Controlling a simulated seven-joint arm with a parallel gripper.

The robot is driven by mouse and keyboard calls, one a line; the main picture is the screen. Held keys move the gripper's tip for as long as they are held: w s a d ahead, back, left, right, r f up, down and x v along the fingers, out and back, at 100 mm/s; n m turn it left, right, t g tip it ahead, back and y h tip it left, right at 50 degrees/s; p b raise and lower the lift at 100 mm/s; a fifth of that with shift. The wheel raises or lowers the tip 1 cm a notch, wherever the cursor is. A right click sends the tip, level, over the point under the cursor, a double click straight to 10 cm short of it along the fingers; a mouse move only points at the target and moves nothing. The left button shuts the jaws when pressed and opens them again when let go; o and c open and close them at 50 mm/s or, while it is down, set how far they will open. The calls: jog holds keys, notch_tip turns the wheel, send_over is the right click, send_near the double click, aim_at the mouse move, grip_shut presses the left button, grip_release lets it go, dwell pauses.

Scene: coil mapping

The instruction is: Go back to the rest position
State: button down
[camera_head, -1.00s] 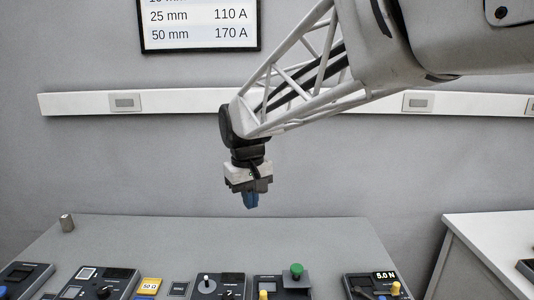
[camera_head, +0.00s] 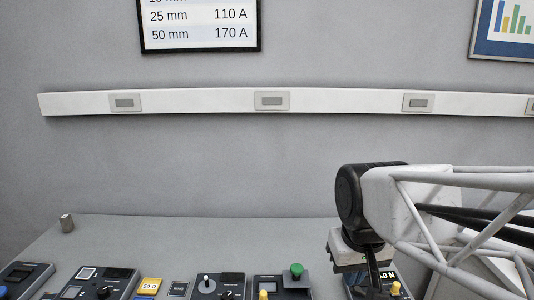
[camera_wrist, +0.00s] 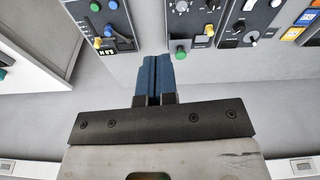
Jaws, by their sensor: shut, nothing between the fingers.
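My gripper (camera_wrist: 154,78) is shut, with its two blue fingers together and nothing between them. In the wrist view it points toward the bench with the instrument panels, in the gap between two of them. In the head view my gripper (camera_head: 372,280) hangs at the lower right, in front of the right-hand panel (camera_head: 390,273). It partly covers that panel's display. The fingertips are hard to make out there.
Several instrument panels line the bench (camera_head: 200,235), one with a green knob (camera_head: 296,270). A white cabinet (camera_wrist: 40,50) is beside the bench. The space above the left bench is clear.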

jog(key=s+d+f+m, duration=0.1)
jog(key=s+d+f, duration=0.2)
jog(key=s, duration=0.3)
jog(key=shift+s+d+f+t, duration=0.2)
jog(key=shift+s+f+t, duration=0.05)
jog(key=shift+t, duration=0.05)
dwell(0.9)
